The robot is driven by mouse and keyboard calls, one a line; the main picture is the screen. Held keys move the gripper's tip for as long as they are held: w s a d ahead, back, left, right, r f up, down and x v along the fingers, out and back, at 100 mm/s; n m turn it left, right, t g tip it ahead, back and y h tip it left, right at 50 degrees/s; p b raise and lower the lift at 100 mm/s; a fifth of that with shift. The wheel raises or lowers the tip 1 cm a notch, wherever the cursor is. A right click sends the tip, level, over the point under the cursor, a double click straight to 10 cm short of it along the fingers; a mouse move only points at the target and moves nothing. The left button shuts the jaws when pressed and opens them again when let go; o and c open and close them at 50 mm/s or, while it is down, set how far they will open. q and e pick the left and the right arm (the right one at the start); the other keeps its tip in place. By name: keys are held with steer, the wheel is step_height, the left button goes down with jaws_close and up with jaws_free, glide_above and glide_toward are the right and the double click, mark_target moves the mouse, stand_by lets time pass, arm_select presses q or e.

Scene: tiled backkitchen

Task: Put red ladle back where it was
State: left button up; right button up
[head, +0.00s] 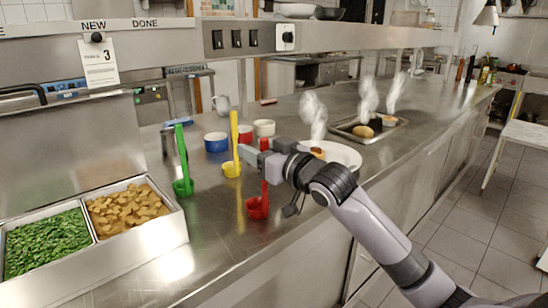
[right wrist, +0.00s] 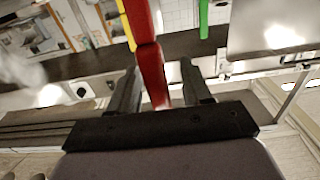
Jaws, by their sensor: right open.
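The red ladle (head: 257,207) is upright on the steel counter, bowl down, with its handle rising behind my right gripper (head: 250,153). In the right wrist view the red handle (right wrist: 152,75) runs between the two dark fingers of my right gripper (right wrist: 160,85). The fingers are apart, with a gap visible on the right side of the handle. The middle of the handle is partly hidden by my gripper in the head view. I cannot tell whether the bowl touches the counter. My left gripper is not in view.
A yellow ladle (head: 232,170) and a green ladle (head: 183,187) are upright left of the red one. Blue (head: 215,143), red and cream bowls stand behind. A white plate (head: 345,157) with food is right. Trays of beans (head: 45,245) and nuggets (head: 125,211) fill the left front.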

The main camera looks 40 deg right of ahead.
steer(key=s+b, duration=0.1)
steer(key=s, duration=1)
steer(key=shift+s+d, duration=0.4)
steer(key=shift+d, duration=0.05)
steer(key=shift+f, duration=0.1)
steer(key=s+a+f+g+h, duration=0.1)
steer(key=s+a+f+g, duration=0.2)
steer(key=f, duration=0.7)
steer(key=s+a+f+g, duration=0.1)
steer(key=s+f+g, duration=0.25)
steer(key=f, duration=0.75)
steer(key=s+a+f+n+g, duration=0.1)
steer(key=s+a+f+g, duration=0.75)
steer(key=s+f, duration=0.45)
steer(key=w+a+f+t+y+p, duration=0.1)
steer(key=w+a+t+y+p, duration=0.1)
steer(key=w+t+p, duration=0.3)
steer(key=shift+w+a+f+n+t+p, duration=0.3)
steer(key=shift+f+t, duration=0.1)
steer(key=shift+t, duration=0.8)
